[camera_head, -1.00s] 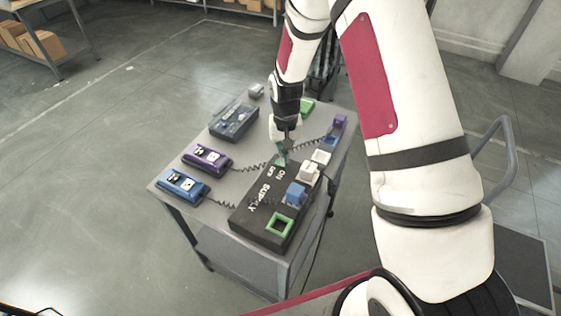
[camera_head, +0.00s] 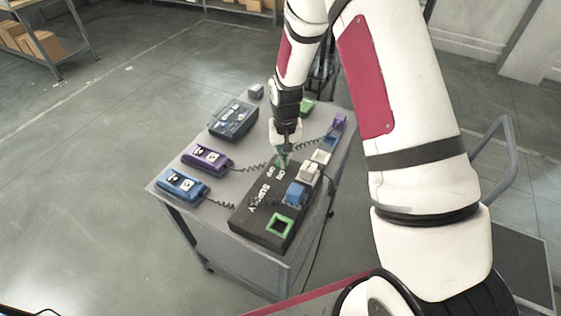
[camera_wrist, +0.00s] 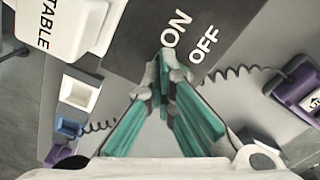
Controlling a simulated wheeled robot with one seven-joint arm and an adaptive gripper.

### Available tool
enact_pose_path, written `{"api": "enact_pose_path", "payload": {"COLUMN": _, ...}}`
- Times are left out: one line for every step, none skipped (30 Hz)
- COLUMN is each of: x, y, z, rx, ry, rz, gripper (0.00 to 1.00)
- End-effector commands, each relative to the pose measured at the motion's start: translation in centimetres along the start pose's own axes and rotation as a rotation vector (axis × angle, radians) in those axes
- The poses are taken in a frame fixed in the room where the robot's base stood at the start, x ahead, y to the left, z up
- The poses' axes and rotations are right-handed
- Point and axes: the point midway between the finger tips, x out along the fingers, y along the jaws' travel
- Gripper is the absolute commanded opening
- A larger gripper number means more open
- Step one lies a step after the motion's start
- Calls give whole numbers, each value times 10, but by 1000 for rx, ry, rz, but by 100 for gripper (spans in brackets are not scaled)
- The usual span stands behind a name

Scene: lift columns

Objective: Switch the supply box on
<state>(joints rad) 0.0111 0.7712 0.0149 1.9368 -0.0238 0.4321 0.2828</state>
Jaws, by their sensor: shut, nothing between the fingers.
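The black supply box (camera_head: 258,222) lies on the cart top, with white SUPPLY, ON and OFF lettering. Its ON and OFF words also show close up in the wrist view, on the dark box top (camera_wrist: 135,38). My gripper (camera_head: 282,160) is shut and empty, at the far end of the box by the ON and OFF marks. In the wrist view its green-padded fingers (camera_wrist: 166,70) meet right beside the word ON. The fingertips hide the switch itself, so I cannot tell its position or whether they touch it.
A white plug (camera_head: 309,172), a blue plug (camera_head: 297,194) and an empty green-rimmed socket (camera_head: 279,225) are along the box's right side. Blue (camera_head: 182,184) and purple (camera_head: 207,157) pendants with coiled cords lie left. A dark device (camera_head: 233,120) lies behind them.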

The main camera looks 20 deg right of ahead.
Motion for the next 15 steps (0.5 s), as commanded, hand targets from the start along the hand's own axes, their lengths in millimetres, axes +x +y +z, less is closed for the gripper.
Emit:
{"api": "enact_pose_path", "payload": {"x": 2, "y": 0, "z": 0, "rx": 0, "ry": -2, "rz": 1, "gripper": 0}}
{"api": "enact_pose_path", "payload": {"x": 1, "y": 1, "z": 0, "rx": 0, "ry": -2, "rz": 1, "gripper": 0}}
{"api": "enact_pose_path", "payload": {"x": 1, "y": 1, "z": 1, "rx": 0, "ry": -2, "rz": 1, "gripper": 0}}
{"api": "enact_pose_path", "payload": {"x": 0, "y": 1, "z": 1, "rx": 0, "ry": -2, "rz": 1, "gripper": 0}}
{"api": "enact_pose_path", "payload": {"x": -2, "y": 1, "z": 1, "rx": 0, "ry": -1, "rz": 1, "gripper": 0}}
{"api": "enact_pose_path", "payload": {"x": -5, "y": 1, "z": 1, "rx": 0, "ry": -1, "rz": 1, "gripper": 0}}
{"api": "enact_pose_path", "payload": {"x": -7, "y": 1, "z": 1, "rx": 1, "ry": -1, "rz": 1, "gripper": 0}}
{"api": "enact_pose_path", "payload": {"x": -9, "y": 1, "z": 1, "rx": 0, "ry": -1, "rz": 1, "gripper": 0}}
{"api": "enact_pose_path", "payload": {"x": -12, "y": 1, "z": 1, "rx": 0, "ry": -1, "rz": 1, "gripper": 0}}
{"api": "enact_pose_path", "payload": {"x": -15, "y": 1, "z": 1, "rx": 0, "ry": -1, "rz": 1, "gripper": 0}}
{"api": "enact_pose_path", "payload": {"x": -17, "y": 1, "z": 1, "rx": 0, "ry": 0, "rz": 1, "gripper": 0}}
{"api": "enact_pose_path", "payload": {"x": -20, "y": 1, "z": 0, "rx": 0, "ry": 0, "rz": 1, "gripper": 0}}
{"api": "enact_pose_path", "payload": {"x": -22, "y": 1, "z": 0, "rx": 0, "ry": 0, "rz": 0, "gripper": 0}}
{"api": "enact_pose_path", "payload": {"x": -24, "y": 1, "z": 1, "rx": 0, "ry": 0, "rz": 1, "gripper": 0}}
{"api": "enact_pose_path", "payload": {"x": -27, "y": 1, "z": 1, "rx": 0, "ry": 0, "rz": 1, "gripper": 0}}
